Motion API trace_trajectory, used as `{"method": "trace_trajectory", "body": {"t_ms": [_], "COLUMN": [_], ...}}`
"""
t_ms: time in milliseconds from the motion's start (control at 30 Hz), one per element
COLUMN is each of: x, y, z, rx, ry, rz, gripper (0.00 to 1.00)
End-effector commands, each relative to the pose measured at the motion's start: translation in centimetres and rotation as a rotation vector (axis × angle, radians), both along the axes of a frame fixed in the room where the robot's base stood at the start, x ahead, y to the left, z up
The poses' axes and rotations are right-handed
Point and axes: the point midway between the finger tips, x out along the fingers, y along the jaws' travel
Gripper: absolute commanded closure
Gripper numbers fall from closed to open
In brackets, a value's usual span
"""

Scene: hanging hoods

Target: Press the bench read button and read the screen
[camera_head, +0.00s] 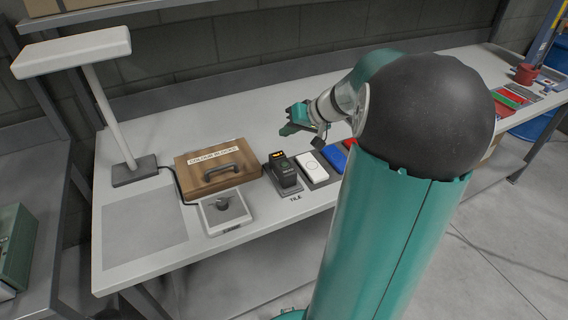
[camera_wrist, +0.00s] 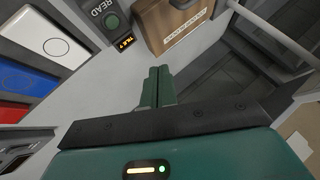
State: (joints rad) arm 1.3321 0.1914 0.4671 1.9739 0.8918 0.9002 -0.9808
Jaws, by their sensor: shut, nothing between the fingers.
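The bench reader is a dark unit (camera_head: 284,172) on the bench, right of the wooden box. In the wrist view it carries the word READ, a round green read button (camera_wrist: 112,21) and a small screen (camera_wrist: 125,41) with orange characters too small to read surely. The screen also glows orange in the head view (camera_head: 277,155). My gripper (camera_wrist: 158,88) is shut and empty, its green fingers together. It hangs above the bench, apart from the reader and its button. In the head view my gripper (camera_head: 292,123) is behind and above the reader.
White (camera_head: 311,164), blue (camera_head: 333,157) and red tiles lie right of the reader. The bench's front left (camera_head: 143,226) is clear.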

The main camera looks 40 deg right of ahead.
Motion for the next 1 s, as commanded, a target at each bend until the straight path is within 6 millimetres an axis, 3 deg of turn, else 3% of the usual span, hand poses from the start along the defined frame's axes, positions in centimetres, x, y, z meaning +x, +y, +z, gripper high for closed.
{"method": "trace_trajectory", "body": {"t_ms": [167,700,1000], "x": [0.0,0.0,0.0], "y": [0.0,0.1,0.0], "z": [-0.9,-7.6,-8.8], "rx": [0.002,0.003,0.000], "ry": [0.001,0.002,0.001], "rz": [0.000,0.000,0.001], "gripper": [1.00,1.00,1.00]}}
